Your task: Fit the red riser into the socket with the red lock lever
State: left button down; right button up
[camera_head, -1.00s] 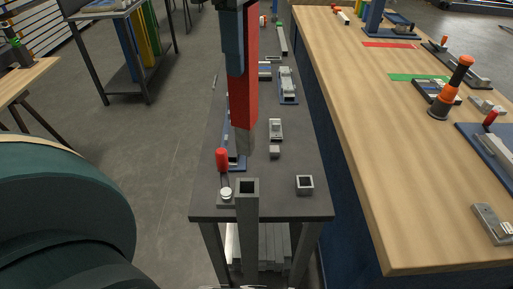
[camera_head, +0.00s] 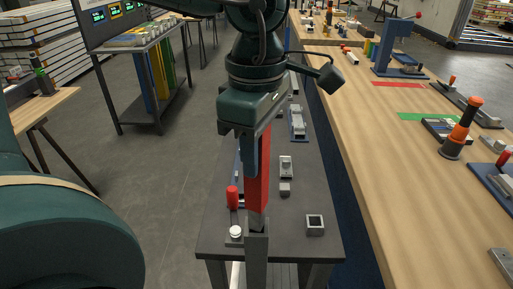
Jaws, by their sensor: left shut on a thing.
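My left gripper (camera_head: 254,150) comes down from the top and is shut on the red riser (camera_head: 263,185), a long upright red bar. A grey tip shows at the riser's lower end. This tip is at the mouth of the grey square socket post (camera_head: 257,262) at the table's near edge. The mouth is mostly covered by the riser, and I cannot tell how deep the tip sits. The red lock lever (camera_head: 232,197) stands upright just left of the riser. A white round knob (camera_head: 236,231) sits beside the socket. My right gripper is not in view.
The dark narrow table (camera_head: 305,190) also holds an open square grey socket (camera_head: 315,224) to the right and small grey blocks (camera_head: 286,167) behind. A wooden bench (camera_head: 400,180) with an orange-and-black tool (camera_head: 461,130) runs along the right. Open floor lies left.

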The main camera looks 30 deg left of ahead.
pick_arm(q)
jog(key=c, duration=1.1)
grip_release()
jog(key=shift+f, duration=0.1)
notch_tip(320, 180, up, 12)
jog(key=shift+r+p, duration=0.2)
jog(key=shift+p, duration=0.1)
jog(key=shift+s, duration=0.15)
